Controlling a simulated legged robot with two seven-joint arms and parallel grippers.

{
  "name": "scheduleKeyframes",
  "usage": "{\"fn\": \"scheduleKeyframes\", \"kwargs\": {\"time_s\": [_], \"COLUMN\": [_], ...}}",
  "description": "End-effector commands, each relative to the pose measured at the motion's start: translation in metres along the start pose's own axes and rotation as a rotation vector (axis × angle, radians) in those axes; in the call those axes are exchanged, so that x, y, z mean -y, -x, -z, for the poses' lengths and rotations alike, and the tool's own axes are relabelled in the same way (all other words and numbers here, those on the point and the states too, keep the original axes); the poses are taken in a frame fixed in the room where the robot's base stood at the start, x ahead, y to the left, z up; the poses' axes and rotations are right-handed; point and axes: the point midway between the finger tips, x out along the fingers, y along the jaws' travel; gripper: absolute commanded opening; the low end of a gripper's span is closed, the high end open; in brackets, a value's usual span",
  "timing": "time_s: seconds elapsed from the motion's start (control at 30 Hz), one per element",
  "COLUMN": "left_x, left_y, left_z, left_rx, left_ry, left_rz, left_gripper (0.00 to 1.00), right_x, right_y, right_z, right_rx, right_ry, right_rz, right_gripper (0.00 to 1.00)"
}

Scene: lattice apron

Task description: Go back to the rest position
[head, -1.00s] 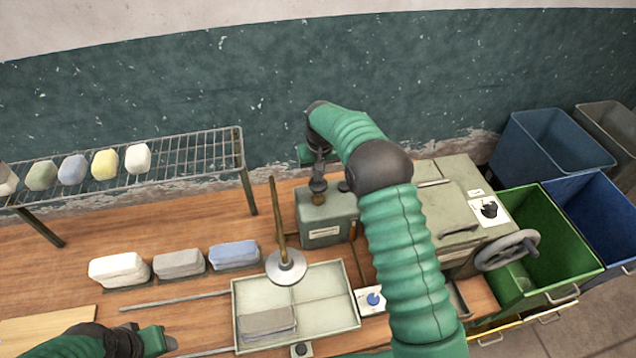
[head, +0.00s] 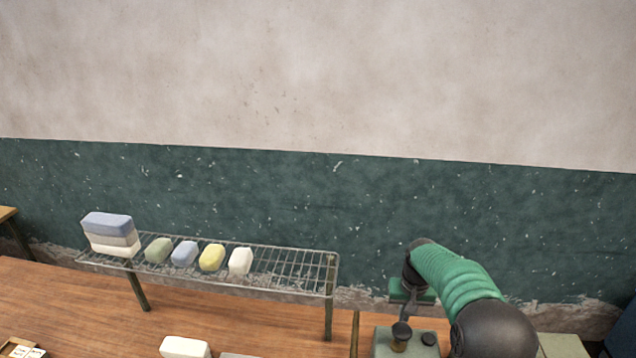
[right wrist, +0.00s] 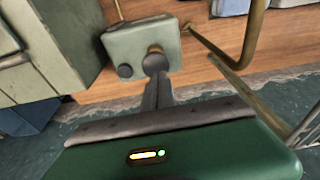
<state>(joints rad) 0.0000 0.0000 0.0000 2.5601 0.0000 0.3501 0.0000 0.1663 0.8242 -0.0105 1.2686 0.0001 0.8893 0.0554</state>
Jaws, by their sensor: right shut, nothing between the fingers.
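My right arm comes in from the lower right in the head view, its green sleeve arching up and its gripper (head: 405,314) pointing down. The gripper's dark fingers are shut together and hold nothing. They hang over a grey-green box (head: 384,345) with a dark knob on a brass base (head: 400,342) and a smaller dark knob (head: 429,339). In the right wrist view the shut fingers (right wrist: 157,80) point at the box (right wrist: 128,38), in line with the brass-based knob (right wrist: 155,61). I cannot tell whether they touch it. My left gripper is out of view.
A wire rack (head: 290,268) against the wall holds several soap bars and a stacked block (head: 110,232). A white bar (head: 185,348) lies on the wooden bench (head: 70,300). A thin upright rod (head: 355,333) stands left of the box. The space above the rack is clear.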

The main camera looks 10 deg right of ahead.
Motion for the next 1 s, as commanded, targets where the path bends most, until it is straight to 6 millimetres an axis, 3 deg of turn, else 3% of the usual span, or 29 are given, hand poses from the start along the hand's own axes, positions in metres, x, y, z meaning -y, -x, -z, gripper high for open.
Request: {"fn": "scheduleKeyframes", "kwargs": {"time_s": [0.1, 0.23, 0.6, 0.63, 0.7, 0.87, 1.0], "left_x": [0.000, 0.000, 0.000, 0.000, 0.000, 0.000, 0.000], "left_y": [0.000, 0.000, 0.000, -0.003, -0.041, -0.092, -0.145], "left_z": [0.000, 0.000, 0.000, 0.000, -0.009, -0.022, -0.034], "left_rx": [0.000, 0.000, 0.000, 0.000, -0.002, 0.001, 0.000], "left_ry": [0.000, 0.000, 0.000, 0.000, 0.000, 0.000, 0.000], "left_rz": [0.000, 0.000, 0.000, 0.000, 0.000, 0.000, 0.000], "left_gripper": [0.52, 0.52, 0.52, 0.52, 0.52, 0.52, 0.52], "right_x": [0.019, 0.033, 0.036, 0.035, 0.036, 0.035, 0.035], "right_y": [0.027, 0.048, 0.061, 0.058, 0.018, -0.034, -0.087], "right_z": [-0.048, -0.117, -0.282, -0.294, -0.294, -0.302, -0.310], "right_rx": [-0.018, -0.039, -0.074, -0.076, -0.075, -0.073, -0.072], "right_ry": [0.050, 0.108, 0.222, 0.230, 0.226, 0.225, 0.224], "right_rz": [0.011, 0.022, 0.043, 0.045, 0.044, 0.043, 0.043], "right_gripper": [0.00, 0.00, 0.00, 0.00, 0.00, 0.00, 0.00]}}
